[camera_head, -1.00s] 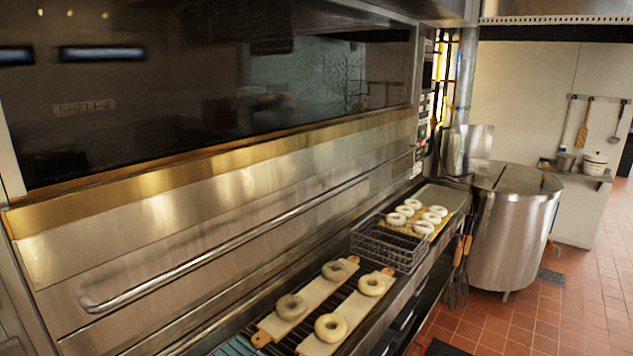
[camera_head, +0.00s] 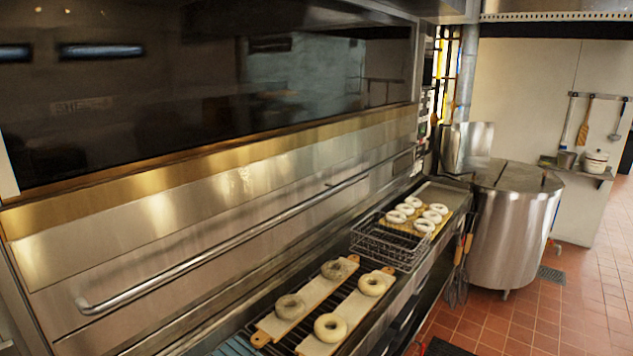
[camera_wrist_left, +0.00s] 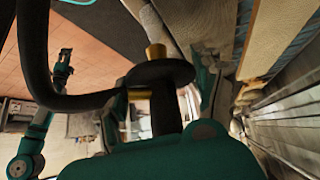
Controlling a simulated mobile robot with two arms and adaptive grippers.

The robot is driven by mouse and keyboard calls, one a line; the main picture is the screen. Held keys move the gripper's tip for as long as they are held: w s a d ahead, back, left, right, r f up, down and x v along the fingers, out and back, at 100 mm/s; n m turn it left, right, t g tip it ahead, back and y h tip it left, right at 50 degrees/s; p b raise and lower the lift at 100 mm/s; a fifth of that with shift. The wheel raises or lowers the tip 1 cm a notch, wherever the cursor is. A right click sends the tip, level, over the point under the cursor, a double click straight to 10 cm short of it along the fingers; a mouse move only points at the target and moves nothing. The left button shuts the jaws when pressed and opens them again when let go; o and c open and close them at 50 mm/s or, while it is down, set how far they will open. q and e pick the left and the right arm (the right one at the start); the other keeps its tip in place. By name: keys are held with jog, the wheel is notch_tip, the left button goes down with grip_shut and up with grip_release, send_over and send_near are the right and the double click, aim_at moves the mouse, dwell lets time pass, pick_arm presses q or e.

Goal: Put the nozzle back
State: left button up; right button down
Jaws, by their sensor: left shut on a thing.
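In the left wrist view, the nozzle (camera_wrist_left: 160,74) is a dark piece with a wide round collar and a short brass tip. A thick black hose loops from it to the left side of the picture. My left gripper (camera_wrist_left: 162,108) is shut on the nozzle, partly hidden behind its own teal body. At the left of the same view is a teal arm that looks like my right one, with its small dark gripper (camera_wrist_left: 65,56) apart from the nozzle; its jaws are too small to judge. Neither gripper shows in the head view. I cannot make out a nozzle holder.
Two boards (camera_head: 334,282) with bagels lie on the rack before the long oven (camera_head: 220,220). A wire basket (camera_head: 385,248) and a tray of several pale bagels (camera_head: 398,226) stand farther back, near the steel kettle (camera_head: 510,235).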

pick_arm(q)
jog(key=w+d+r+n+t+y, duration=0.25)
jog(key=w+d+r+n, duration=0.45)
jog(key=r, duration=0.4)
jog(key=w+d+r+n+t+y, duration=0.1)
jog(key=w+d+r+n+y, duration=0.4)
jog(key=w+r, duration=0.45)
notch_tip(320, 180, down, 14)
jog(key=m+h+b, duration=0.1)
jog(key=b, duration=1.3)
jog(key=shift+s+d+r, duration=0.25)
jog(key=shift+s+d, duration=0.05)
jog(key=shift+s, duration=0.05)
